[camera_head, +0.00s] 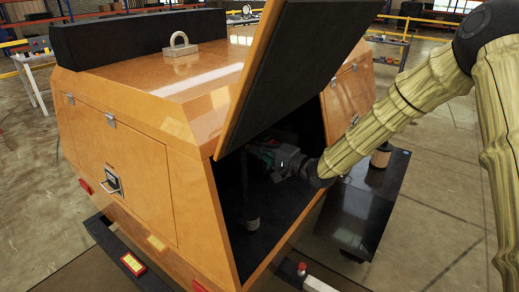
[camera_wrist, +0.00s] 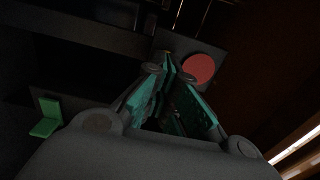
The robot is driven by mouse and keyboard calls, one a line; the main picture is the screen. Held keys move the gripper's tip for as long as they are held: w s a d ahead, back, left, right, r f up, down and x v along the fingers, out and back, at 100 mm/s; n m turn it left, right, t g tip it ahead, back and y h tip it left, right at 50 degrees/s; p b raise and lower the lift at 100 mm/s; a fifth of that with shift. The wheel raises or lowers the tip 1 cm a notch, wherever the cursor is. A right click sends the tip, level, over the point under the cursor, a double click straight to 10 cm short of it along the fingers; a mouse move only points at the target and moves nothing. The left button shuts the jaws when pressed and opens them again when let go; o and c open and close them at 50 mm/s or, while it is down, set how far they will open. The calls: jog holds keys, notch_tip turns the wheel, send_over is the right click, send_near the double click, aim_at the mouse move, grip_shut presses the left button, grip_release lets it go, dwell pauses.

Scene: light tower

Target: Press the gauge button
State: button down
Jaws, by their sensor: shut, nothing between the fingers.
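My gripper (camera_head: 264,156) is inside the dark compartment of the orange light tower housing (camera_head: 150,120), below the raised hatch (camera_head: 300,60). In the wrist view my gripper (camera_wrist: 169,68) has its teal fingers closed together at the tips, with nothing between them. A round red disc (camera_wrist: 198,69) on a dark grey plate shows just right of the fingertips; it looks like a button. I cannot tell whether the fingertips touch the plate. No gauge face can be made out in the dim compartment.
A small green part (camera_wrist: 45,119) is at the left in the wrist view. The hatch edge hangs close above my arm. A dark box (camera_head: 350,215) stands outside, right of the opening. A red-topped knob (camera_head: 301,267) is at the front bottom.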

jog(key=shift+w+a+r, duration=0.15)
jog(key=shift+w+a, duration=0.1)
jog(key=shift+a, duration=0.05)
jog(key=shift+r, duration=0.15)
jog(key=v, duration=1.4)
jog(key=shift+f+b, duration=0.3)
jog(key=shift+s+d, duration=0.1)
jog(key=shift+d, duration=0.05)
